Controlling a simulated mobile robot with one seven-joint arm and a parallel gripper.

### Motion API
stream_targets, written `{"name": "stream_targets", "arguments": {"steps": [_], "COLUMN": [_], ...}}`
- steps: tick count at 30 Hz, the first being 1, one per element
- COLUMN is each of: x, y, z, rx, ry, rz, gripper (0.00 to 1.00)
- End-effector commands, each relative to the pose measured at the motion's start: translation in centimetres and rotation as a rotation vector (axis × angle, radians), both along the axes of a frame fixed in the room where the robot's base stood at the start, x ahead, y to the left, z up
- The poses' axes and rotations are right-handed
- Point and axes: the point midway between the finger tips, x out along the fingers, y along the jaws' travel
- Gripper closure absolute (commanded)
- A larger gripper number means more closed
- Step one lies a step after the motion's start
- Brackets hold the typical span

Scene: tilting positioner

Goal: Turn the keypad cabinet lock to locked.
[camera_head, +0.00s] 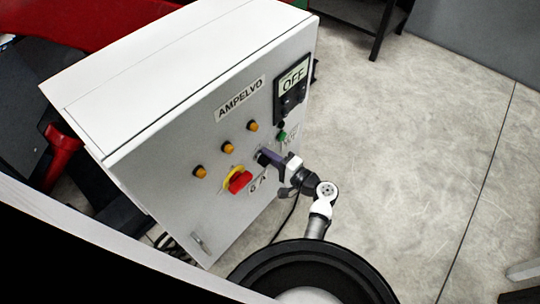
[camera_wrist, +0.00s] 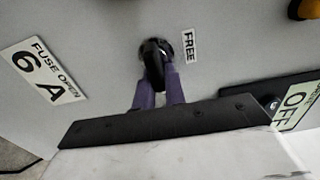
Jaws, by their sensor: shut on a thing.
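The grey-white cabinet (camera_head: 175,150) stands tilted in the head view, its front panel facing my arm. My gripper (camera_head: 263,157) is at the panel, right of a red and yellow rotary switch. In the wrist view its two purple fingers (camera_wrist: 158,88) are closed on a black lock knob (camera_wrist: 155,52), one finger on each side. The knob sits on the panel beside a small label reading FREE (camera_wrist: 190,45). In the head view the fingers hide the knob. The lower part of the knob lies between the fingers.
The red and yellow switch (camera_head: 239,181) and several amber lamps (camera_head: 228,148) are close by. A panel with an OFF display (camera_head: 292,82) is at the upper right; a green button (camera_head: 282,135) lies below it. The floor (camera_head: 420,150) to the right is clear.

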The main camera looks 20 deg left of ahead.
Motion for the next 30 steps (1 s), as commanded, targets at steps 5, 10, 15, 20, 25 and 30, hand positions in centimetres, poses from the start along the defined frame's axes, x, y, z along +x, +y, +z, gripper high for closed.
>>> {"name": "stream_targets", "arguments": {"steps": [5,10,15,20,25,30], "x": [0.0,0.0,0.0,-0.2,-1.1,-2.5], "y": [-0.1,0.0,0.0,-0.7,-3.4,-7.2], "z": [0.0,0.0,0.0,-0.1,-0.2,-0.3], "rx": [0.0,0.0,0.0,0.0,-0.001,0.0], "ry": [0.001,0.0,0.0,0.0,-0.001,0.0], "rz": [-0.002,-0.001,0.0,-0.002,-0.006,-0.006], "gripper": [0.82,0.66,0.66,0.66,0.66,0.66]}}
